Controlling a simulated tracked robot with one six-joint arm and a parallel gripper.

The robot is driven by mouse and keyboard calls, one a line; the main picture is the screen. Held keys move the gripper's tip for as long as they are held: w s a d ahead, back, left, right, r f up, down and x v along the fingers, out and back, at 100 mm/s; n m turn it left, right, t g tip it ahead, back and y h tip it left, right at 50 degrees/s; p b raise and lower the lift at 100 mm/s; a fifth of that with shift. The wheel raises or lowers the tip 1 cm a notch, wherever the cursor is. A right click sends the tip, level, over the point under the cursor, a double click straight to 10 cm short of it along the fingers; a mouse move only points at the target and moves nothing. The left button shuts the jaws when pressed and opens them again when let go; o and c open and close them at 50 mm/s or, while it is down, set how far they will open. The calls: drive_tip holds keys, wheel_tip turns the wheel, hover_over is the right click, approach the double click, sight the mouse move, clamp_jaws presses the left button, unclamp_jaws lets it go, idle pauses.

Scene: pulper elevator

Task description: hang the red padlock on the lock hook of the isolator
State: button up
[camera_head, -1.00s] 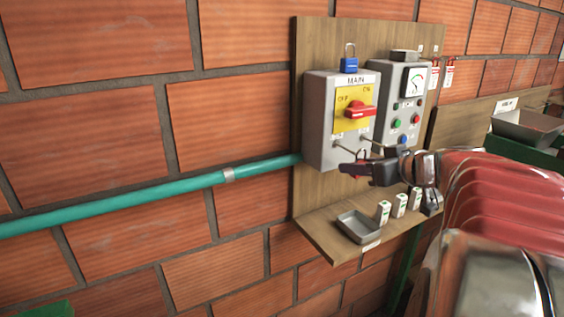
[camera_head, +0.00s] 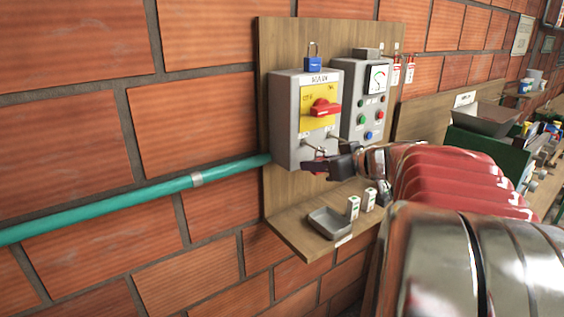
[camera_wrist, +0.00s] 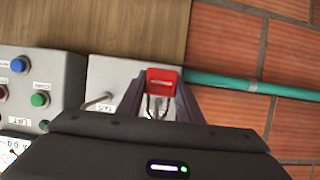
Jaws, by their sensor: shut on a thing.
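The isolator (camera_head: 287,120) is a grey box marked MAIN, with a yellow plate and a red rotary handle (camera_head: 324,108), on a wooden board. Thin metal hooks stick out of its lower front; one hook (camera_wrist: 100,103) shows left of my gripper in the wrist view. My gripper (camera_head: 322,165) is at the isolator's lower front edge. It is shut on the red padlock (camera_wrist: 162,76), whose body sits between the fingertips in the wrist view. Whether the shackle touches a hook cannot be told.
A grey control box (camera_head: 352,100) with buttons and a gauge is close on the right. Below, a shelf holds a grey tray (camera_head: 329,223) and small white blocks (camera_head: 353,207). A green pipe (camera_head: 120,208) enters from the left.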

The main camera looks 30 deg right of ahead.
idle(0.3)
drive_tip(key=o, duration=1.2)
drive_tip(key=shift+s, duration=0.1)
drive_tip(key=v, duration=1.3)
drive_tip(key=shift+s, duration=0.3)
